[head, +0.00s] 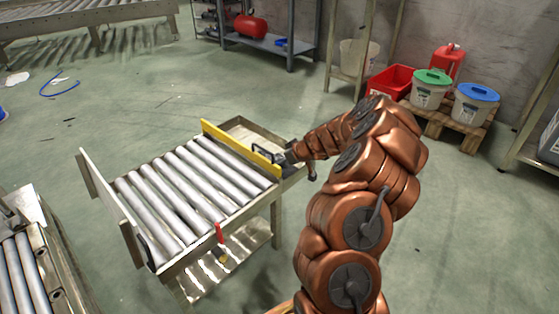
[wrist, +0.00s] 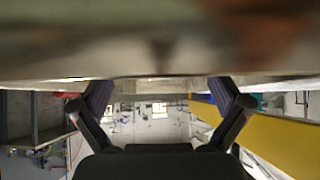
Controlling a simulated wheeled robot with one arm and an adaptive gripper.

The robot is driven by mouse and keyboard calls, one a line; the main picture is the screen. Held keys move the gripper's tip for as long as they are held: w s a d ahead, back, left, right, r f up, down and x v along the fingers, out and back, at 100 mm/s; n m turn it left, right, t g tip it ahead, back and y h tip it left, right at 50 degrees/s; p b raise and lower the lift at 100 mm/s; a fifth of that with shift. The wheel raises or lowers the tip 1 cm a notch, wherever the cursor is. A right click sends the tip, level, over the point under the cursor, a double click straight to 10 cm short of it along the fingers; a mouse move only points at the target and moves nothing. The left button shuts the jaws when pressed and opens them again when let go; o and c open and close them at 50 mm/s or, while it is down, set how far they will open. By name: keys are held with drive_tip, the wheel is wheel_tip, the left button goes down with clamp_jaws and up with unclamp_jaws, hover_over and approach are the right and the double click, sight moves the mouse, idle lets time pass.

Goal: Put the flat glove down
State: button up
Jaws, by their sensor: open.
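I cannot make out a flat glove in either view. My gripper (head: 266,155) is at the right end of the yellow bar, low over the far side of the roller table (head: 195,195), beside a shallow tray (head: 245,128). In the wrist view its two dark fingers (wrist: 160,105) stand wide apart with nothing seen held between them. A blurred grey-brown surface fills the top of that view, very close; I cannot tell what it is. The yellow bar (wrist: 285,140) shows at its right.
A pallet (head: 440,120) holds a red crate (head: 390,80), a green-lidded bucket (head: 431,90) and a blue-lidded bucket (head: 474,103). A grey shelf (head: 275,42) stands at the back. Another roller conveyor (head: 20,270) is at the left front. The floor between is mostly clear.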

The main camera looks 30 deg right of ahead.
drive_tip(key=p+v, duration=0.3)
drive_tip(key=v, duration=0.7)
drive_tip(key=shift+r, duration=0.1)
